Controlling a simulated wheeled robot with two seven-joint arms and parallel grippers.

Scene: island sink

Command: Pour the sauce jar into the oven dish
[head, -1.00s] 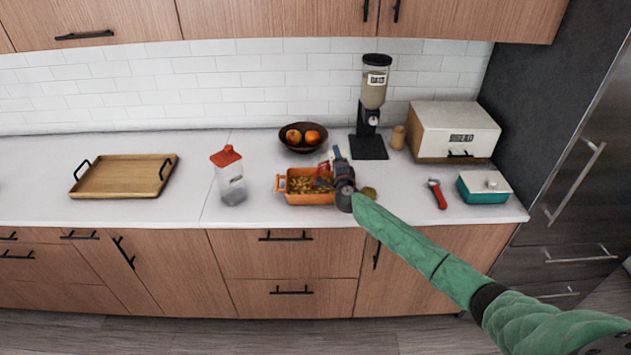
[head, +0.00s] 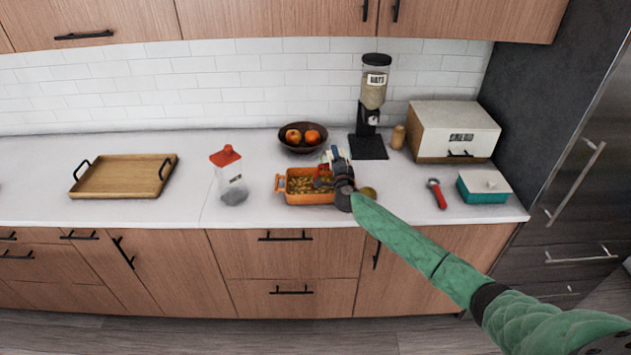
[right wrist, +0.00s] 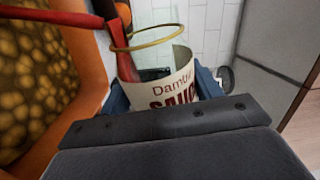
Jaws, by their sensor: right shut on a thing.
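The orange oven dish (head: 308,198) stands on the counter, filled with small yellow-brown pieces. It fills the left of the right wrist view (right wrist: 88,62). My right gripper (head: 337,163) is over the dish's right side, shut on the sauce jar (right wrist: 168,88). The jar is clear, with a cream label and a gold ring at its mouth. It looks tilted toward the dish. A red band (right wrist: 58,18), apparently sauce, reaches from the jar's mouth over the dish. The blue fingers (right wrist: 165,95) sit on both sides of the jar. My left gripper is out of view.
A red-lidded container (head: 230,178) stands left of the dish, and a fruit bowl (head: 303,148) behind it. A gold lid (head: 369,192) lies to its right. Farther right are a dispenser (head: 368,146), a red-handled tool (head: 438,196) and a teal box (head: 484,190). A wooden tray (head: 120,178) is far left.

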